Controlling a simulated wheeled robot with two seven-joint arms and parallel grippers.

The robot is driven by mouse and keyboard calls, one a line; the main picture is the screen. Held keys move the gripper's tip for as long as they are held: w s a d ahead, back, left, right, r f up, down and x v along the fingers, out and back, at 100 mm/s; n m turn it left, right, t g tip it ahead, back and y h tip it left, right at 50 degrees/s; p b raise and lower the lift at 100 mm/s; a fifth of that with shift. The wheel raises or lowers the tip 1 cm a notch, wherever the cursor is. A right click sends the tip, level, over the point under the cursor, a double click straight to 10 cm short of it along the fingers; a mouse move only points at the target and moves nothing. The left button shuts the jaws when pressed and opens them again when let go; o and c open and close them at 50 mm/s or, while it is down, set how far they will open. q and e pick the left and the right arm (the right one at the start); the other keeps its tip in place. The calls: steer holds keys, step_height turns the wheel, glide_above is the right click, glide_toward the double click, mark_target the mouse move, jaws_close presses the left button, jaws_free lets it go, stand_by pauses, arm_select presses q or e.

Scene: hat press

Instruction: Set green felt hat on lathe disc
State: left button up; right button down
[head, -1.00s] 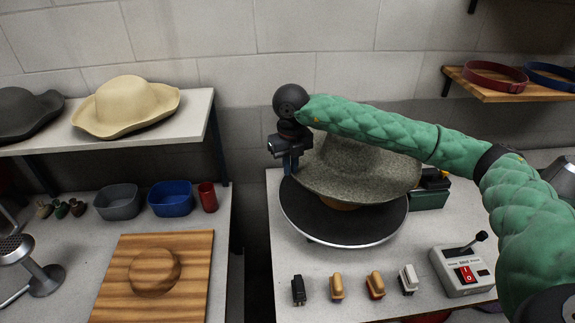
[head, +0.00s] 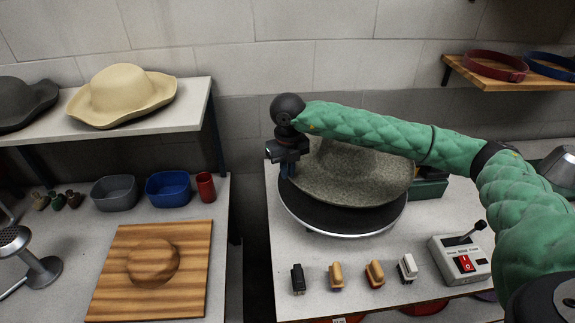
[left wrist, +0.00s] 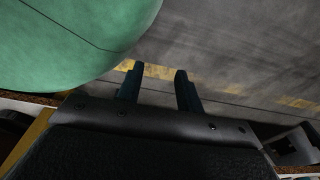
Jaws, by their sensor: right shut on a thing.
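The felt hat (head: 350,178), a speckled grey-green, is over the black lathe disc (head: 335,220) with its brim low against the disc's top. I cannot tell whether it fully rests there. My right arm hides part of its crown. My right gripper (head: 288,170) is shut on the hat's left brim, at the disc's left edge. My left gripper (left wrist: 157,72) shows only in the left wrist view, with its fingers apart and nothing between them, above the floor.
A switch box (head: 461,262) with a lever and several small brushes stand in front of the disc. A dark green box (head: 428,190) is behind it at right. A wooden board (head: 185,275) is on the left table; a cream hat (head: 122,95) sits on the shelf.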

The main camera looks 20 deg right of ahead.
steer(key=shift+f, duration=0.95)
steer(key=shift+f+b, duration=0.3)
steer(key=shift+f, duration=0.2)
steer(key=shift+f+b, duration=0.45)
steer(key=shift+f, duration=0.05)
steer(key=shift+f+b, duration=0.35)
steer(key=shift+f, duration=0.25)
steer(key=shift+f+b, duration=0.3)
steer(key=shift+b, duration=0.2)
steer(key=shift+f+b, duration=0.5)
steer(key=shift+f, duration=0.25)
steer(key=shift+f+b, duration=0.2)
steer(key=shift+b, duration=0.1)
steer(key=shift+f, duration=0.2)
arm_select(q)
steer(key=w+d+r, duration=0.3)
steer(key=w+r, duration=0.1)
steer(key=w, duration=0.6)
steer(key=shift+w+d+t, duration=0.15)
steer(key=shift+d+t, duration=0.05)
steer(key=shift+t, duration=0.1)
arm_select(e)
steer(key=shift+f, duration=0.1)
